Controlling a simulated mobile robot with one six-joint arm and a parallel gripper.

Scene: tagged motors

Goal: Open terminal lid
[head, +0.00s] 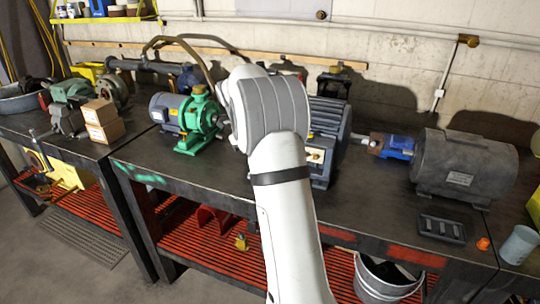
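A dark blue-grey motor (328,122) stands on the bench behind my white arm, which hides its left part. On its front low side is a small box-like part with yellow and light spots (318,155); I cannot tell whether this is the terminal box or whether a lid is open. A large dark grey motor (465,168) with a pale plate lies at the right. A blue-grey motor with a green pump (190,120) stands at the left. My gripper is hidden behind my own arm.
A blue clamp-like tool (398,147) lies between motors. The front bench strip left of my arm is clear.

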